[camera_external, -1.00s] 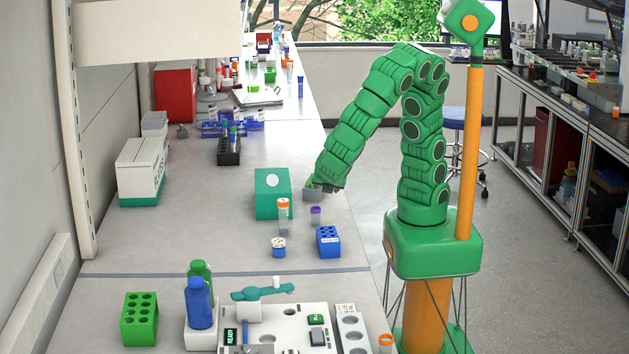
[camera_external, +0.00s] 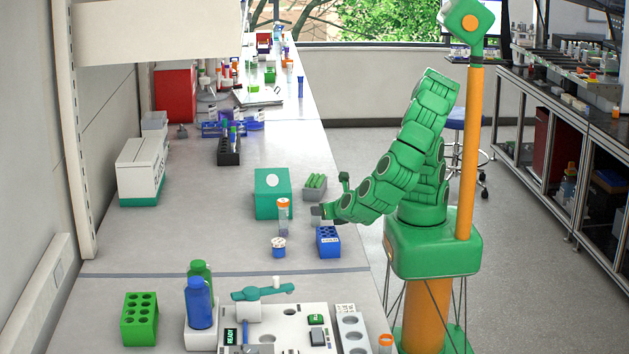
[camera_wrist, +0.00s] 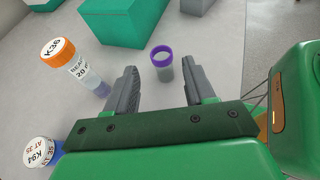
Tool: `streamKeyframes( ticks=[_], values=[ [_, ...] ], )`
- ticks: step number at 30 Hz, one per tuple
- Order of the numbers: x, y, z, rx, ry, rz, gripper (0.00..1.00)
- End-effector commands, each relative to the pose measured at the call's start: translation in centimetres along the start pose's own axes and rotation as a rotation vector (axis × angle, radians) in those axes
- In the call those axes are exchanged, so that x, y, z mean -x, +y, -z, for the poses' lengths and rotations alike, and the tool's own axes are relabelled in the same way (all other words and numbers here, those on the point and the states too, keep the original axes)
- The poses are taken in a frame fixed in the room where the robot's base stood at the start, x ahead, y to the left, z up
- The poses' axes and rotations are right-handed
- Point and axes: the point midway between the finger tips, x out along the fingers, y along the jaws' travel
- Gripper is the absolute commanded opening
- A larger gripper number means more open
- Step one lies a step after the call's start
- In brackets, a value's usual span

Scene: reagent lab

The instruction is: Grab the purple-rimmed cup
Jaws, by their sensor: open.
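The purple-rimmed cup (camera_wrist: 163,72) is a small, clear cup with an open top. In the wrist view it stands upright on the bench, in the gap between my fingertips or just beyond them, with space on both sides. My gripper (camera_wrist: 160,66) is open and touches neither side of the cup. In the external view my gripper (camera_external: 319,213) is low over the bench, near the blue rack, and the cup is hidden there by the gripper.
An orange-capped tube (camera_wrist: 72,63) stands left of my fingers, also visible in the external view (camera_external: 283,215). A white-capped blue container (camera_external: 278,246) and a blue rack (camera_external: 328,242) are nearby. A green box (camera_external: 273,193) and a grey rack with green tubes (camera_external: 314,188) stand behind.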

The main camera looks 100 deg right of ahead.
Motion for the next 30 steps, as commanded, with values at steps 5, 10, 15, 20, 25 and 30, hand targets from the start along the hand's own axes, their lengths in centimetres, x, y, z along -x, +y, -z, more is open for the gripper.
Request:
streamKeyframes(
  ticks=[5,10,15,20,25,30],
  values=[
    [-0.9,-0.1,0.1,-0.001,0.001,-0.001,0.54],
    [-3.0,-0.5,0.1,-0.001,0.0,0.002,0.54],
    [-5.1,-0.5,0.1,-0.001,0.001,0.001,0.54],
    [-5.4,-0.5,0.1,-0.002,0.002,-0.001,0.54],
    [-5.4,-0.5,0.2,-0.002,0.003,-0.001,0.45],
    [-5.3,-0.5,0.2,-0.002,0.003,-0.001,0.19]
  ],
)
